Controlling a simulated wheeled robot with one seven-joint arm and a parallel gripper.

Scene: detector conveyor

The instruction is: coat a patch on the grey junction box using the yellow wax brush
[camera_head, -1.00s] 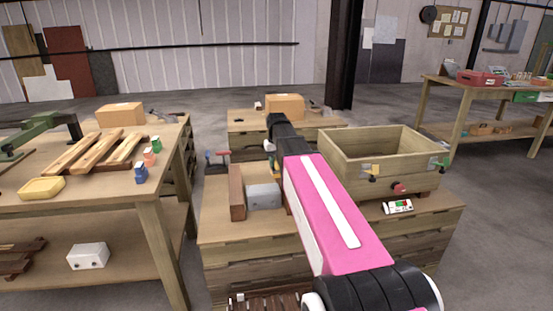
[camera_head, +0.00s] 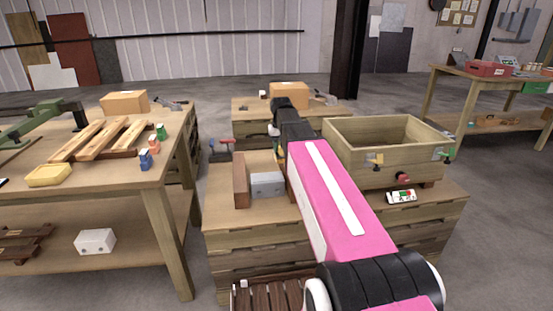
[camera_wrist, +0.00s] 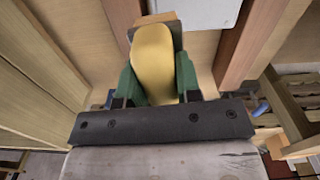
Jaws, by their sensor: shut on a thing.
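The grey junction box (camera_head: 267,185) sits on the wooden crate-like stand in the middle, between brown wooden strips. In the wrist view the box (camera_wrist: 198,10) shows pale at the top edge, only partly in frame. My gripper (camera_wrist: 157,85) has green fingers shut on the yellow wax brush (camera_wrist: 154,62). The brush's brown end points toward the box and overlaps its lower edge in the wrist view; I cannot tell whether they touch. In the head view my pink arm hides most of the gripper and brush.
A brown wooden strip (camera_head: 240,180) stands left of the box; another (camera_wrist: 250,42) runs along its right in the wrist view. A workbench (camera_head: 120,172) is at left.

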